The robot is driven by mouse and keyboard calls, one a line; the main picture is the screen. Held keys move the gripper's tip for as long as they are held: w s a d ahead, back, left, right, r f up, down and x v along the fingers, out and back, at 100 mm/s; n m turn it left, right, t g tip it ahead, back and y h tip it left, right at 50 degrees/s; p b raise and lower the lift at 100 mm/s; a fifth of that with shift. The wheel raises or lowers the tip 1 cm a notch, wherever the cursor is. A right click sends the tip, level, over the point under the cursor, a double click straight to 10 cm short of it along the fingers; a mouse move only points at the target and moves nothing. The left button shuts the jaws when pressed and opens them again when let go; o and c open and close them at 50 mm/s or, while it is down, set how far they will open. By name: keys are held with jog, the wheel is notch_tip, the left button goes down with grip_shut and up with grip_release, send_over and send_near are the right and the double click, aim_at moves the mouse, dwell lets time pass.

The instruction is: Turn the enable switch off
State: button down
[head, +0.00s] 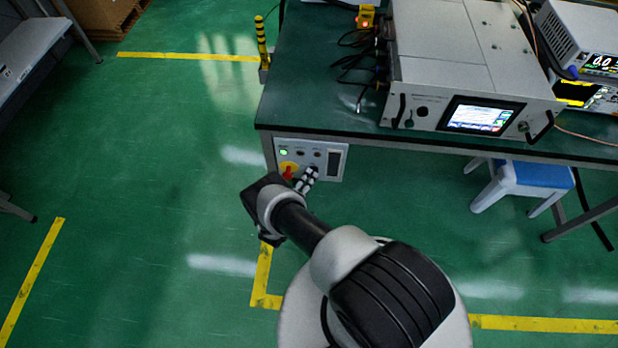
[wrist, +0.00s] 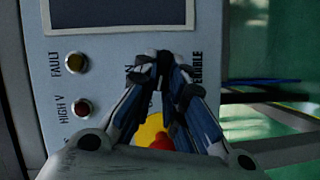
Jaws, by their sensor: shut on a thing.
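The grey control panel (head: 333,150) hangs under the front left corner of the table. My gripper (head: 312,171) is at its lower middle, beside a red knob (head: 287,173) on a yellow plate. In the wrist view my gripper (wrist: 165,68) has its fingertips together against the panel (wrist: 103,65), close to the printed label "ENABLE" (wrist: 197,68). The fingers are shut on the enable switch, which they hide, so its position cannot be read. The red knob (wrist: 161,141) shows partly between the fingers.
A green lamp (head: 283,152) is lit on the panel. The "FAULT" (wrist: 77,63) and "HIGH V" (wrist: 81,107) indicators sit beside the fingers. The green table (head: 310,100) carries a generator (head: 450,60). A blue-topped stool (head: 540,174) stands beneath. Floor to the left is clear.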

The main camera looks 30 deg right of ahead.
dwell(0.3)
jog(key=c, duration=1.7)
grip_release()
jog(key=shift+o, duration=0.2)
jog(key=v, duration=1.2)
